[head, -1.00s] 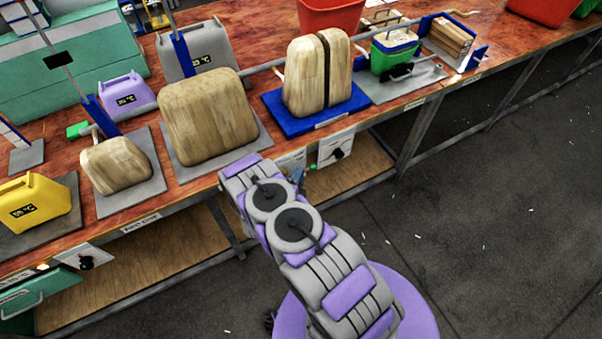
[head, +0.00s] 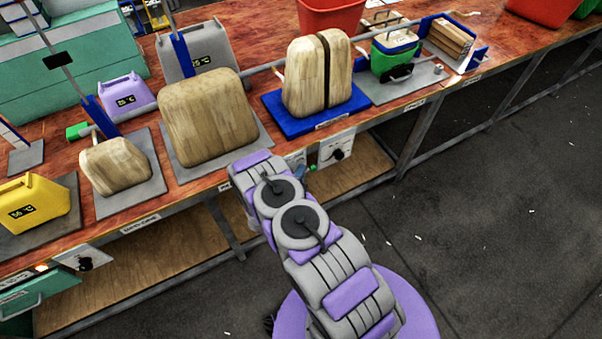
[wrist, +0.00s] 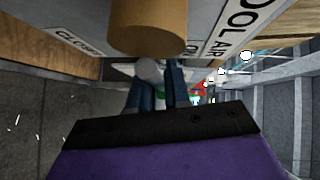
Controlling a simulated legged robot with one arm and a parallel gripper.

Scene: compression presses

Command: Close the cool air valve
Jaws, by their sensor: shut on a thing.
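In the wrist view, a panel carries a "COOL AIR" label (wrist: 233,27) at the right and a label that seems to read "CLOSE" (wrist: 80,43) at the left. A tan cylinder (wrist: 150,30) sticks out between them. Just below it my gripper (wrist: 160,85) has its blue fingers shut on a small pale grey part of the cool air valve (wrist: 149,70). The exact grip is partly hidden by the fingers. In the head view my arm reaches to the bench's front edge, and the valve is mostly hidden behind it.
A white panel with a black knob (head: 337,154) hangs under the bench edge, right of my arm. Wooden-block presses, one on a blue base (head: 275,115), stand on the bench (head: 190,185) above. A wooden shelf (head: 345,177) runs below.

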